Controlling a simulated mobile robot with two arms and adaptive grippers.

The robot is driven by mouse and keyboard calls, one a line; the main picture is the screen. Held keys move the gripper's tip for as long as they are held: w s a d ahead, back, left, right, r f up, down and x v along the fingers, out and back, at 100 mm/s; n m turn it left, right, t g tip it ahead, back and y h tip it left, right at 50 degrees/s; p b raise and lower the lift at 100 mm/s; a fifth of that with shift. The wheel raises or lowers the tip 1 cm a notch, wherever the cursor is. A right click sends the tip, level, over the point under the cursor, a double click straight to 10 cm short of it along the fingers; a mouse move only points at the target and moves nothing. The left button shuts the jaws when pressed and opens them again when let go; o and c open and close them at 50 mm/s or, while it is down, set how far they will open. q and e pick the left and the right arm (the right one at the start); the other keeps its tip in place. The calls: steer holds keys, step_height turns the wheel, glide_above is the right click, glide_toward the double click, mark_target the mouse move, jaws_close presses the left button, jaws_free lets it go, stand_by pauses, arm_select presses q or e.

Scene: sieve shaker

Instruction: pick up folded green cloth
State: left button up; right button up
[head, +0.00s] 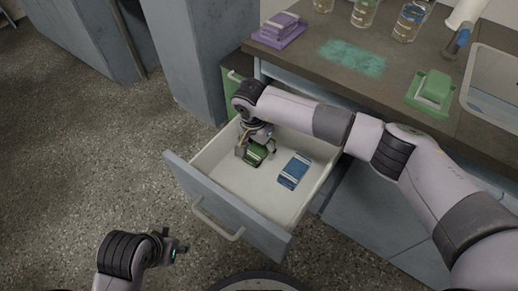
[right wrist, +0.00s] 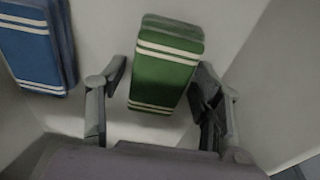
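The folded green cloth (right wrist: 166,66), with white stripes near its ends, lies in the open drawer (head: 231,220). In the head view the green cloth (head: 256,155) is partly hidden by my right gripper (head: 257,150), which reaches down into the drawer. In the right wrist view my right gripper (right wrist: 160,78) is open, with one finger on each side of the green cloth. A gap shows at the left finger; the right finger is close to or touching the cloth's edge. My left gripper (head: 176,249) is low at the lower left, away from the drawer.
A folded blue cloth (head: 294,172) with white stripes lies beside the green one, and also shows in the right wrist view (right wrist: 36,45). Drawer walls surround both. The counter above holds a purple stack (head: 279,30), a green item (head: 431,89), beakers (head: 410,22) and a sink (head: 494,82).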

mark_target(259, 147)
steer(key=c, duration=0.9)
steer(key=shift+r, duration=0.6)
arm_select(q)
steer(key=s+p+x, duration=0.1)
steer(key=p+x, duration=0.1)
steer(key=x, duration=0.6)
steer(key=shift+f+g, duration=0.3)
steer(key=shift+f, duration=0.1)
arm_select(e)
step_height(259, 147, up, 19)
steer(key=shift+f, duration=0.1)
arm_select(q)
steer(key=shift+w+d, duration=0.1)
steer(key=shift+d, duration=0.05)
